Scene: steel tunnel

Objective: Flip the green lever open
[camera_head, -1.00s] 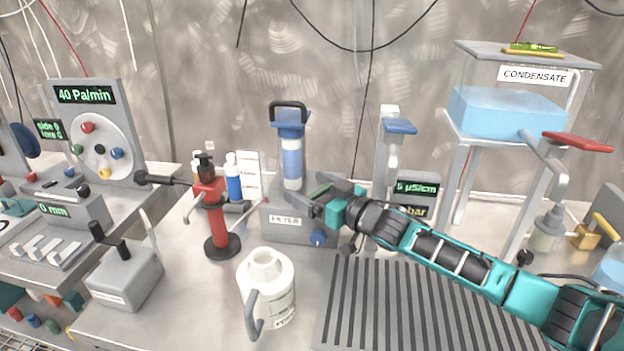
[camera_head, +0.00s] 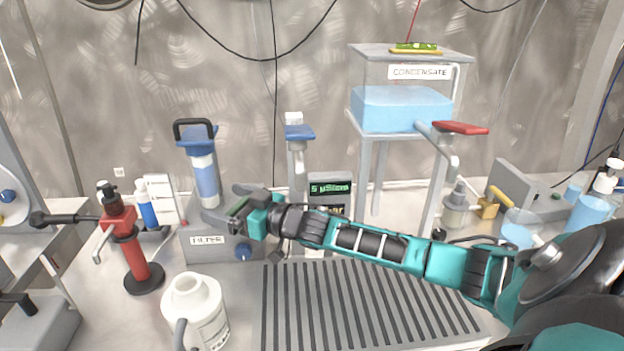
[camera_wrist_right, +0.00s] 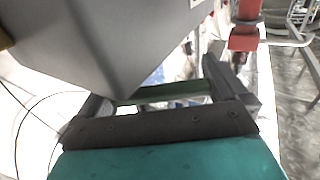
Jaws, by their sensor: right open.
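In the head view my right gripper (camera_head: 237,208) is open, beside the blue-capped filter column (camera_head: 205,178) and over the right part of its grey FILTER box (camera_head: 188,229). A narrow dark green piece (camera_head: 238,206), possibly the green lever, shows between its fingers. In the right wrist view a green bar (camera_wrist_right: 172,92) lies across the gap between the open fingers of the right gripper (camera_wrist_right: 158,84). Whether the fingers touch it I cannot tell. A large grey body (camera_wrist_right: 115,40) hides part of the left finger there. My left gripper is not in view.
A red hand pump (camera_head: 133,255) and a white jug (camera_head: 198,310) stand left of my right arm. A slotted grey plate (camera_head: 350,310) lies below it. The conductivity meter (camera_head: 330,188) and condensate tank stand (camera_head: 368,160) are behind it.

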